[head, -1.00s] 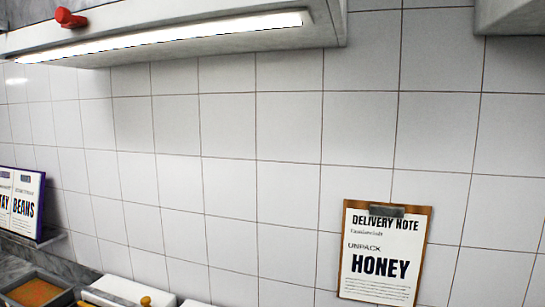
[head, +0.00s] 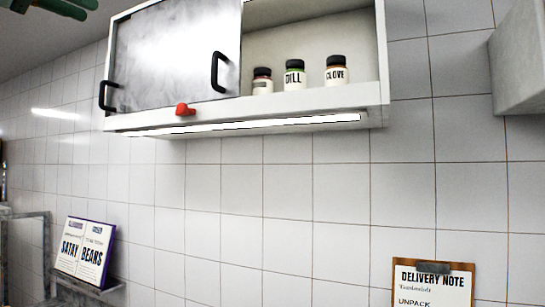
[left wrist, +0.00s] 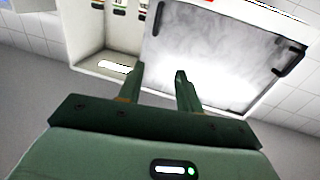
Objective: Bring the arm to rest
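My left gripper (head: 72,9) shows as green parts at the top left edge of the head view, mostly cut off. In the left wrist view, my left gripper (left wrist: 159,78) has its two fingers apart with nothing between them. The wall cabinet (left wrist: 225,50) lies beyond the fingers there. I cannot tell the exact distance between gripper and cabinet. My right gripper is in neither view.
The wall cabinet (head: 258,119) has a grey door (head: 165,65) with black handles; its right part is open. Inside stand a dill jar (head: 295,77), a clove jar (head: 337,72) and another jar (head: 262,84). A recipe book (head: 84,250) and delivery note (head: 432,283) are below.

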